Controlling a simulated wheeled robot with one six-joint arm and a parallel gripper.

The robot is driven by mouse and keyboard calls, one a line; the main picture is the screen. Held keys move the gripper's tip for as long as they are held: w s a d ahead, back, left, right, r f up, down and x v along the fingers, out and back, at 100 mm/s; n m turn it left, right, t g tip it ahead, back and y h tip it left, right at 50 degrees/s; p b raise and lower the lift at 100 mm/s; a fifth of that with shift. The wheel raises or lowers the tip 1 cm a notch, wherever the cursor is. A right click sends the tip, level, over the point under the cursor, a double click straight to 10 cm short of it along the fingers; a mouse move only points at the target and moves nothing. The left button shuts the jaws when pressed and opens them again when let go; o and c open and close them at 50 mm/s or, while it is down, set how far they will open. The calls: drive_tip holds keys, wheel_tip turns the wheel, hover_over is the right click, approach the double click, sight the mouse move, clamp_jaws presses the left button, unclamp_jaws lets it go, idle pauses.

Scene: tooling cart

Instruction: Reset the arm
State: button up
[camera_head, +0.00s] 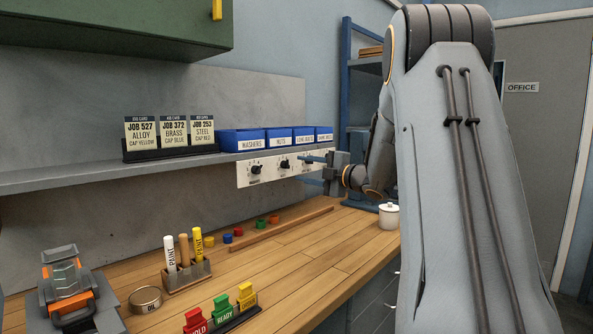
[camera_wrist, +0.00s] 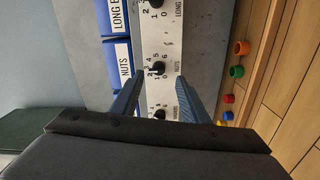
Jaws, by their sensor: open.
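My arm stands large at the right of the head view and reaches back toward the wall. My gripper (camera_head: 312,170) is open and empty, with its blue fingers pointing left in front of the white dial panel (camera_head: 243,174). In the wrist view my gripper (camera_wrist: 158,90) has its two fingers spread on either side of a black dial (camera_wrist: 159,68) on that panel, near the NUTS bin (camera_wrist: 122,65). I cannot tell whether the fingers touch the dial.
Blue bins (camera_head: 240,136) and a job card holder (camera_head: 170,152) sit on the shelf above. The wooden bench (camera_head: 270,263) holds a paint marker rack (camera_head: 187,276), coloured caps (camera_head: 238,231), a white lidded pot (camera_head: 389,216) and HOLD/READY blocks (camera_head: 223,310). The bench middle is clear.

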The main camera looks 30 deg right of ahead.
drive_tip(key=shift+v, duration=1.1)
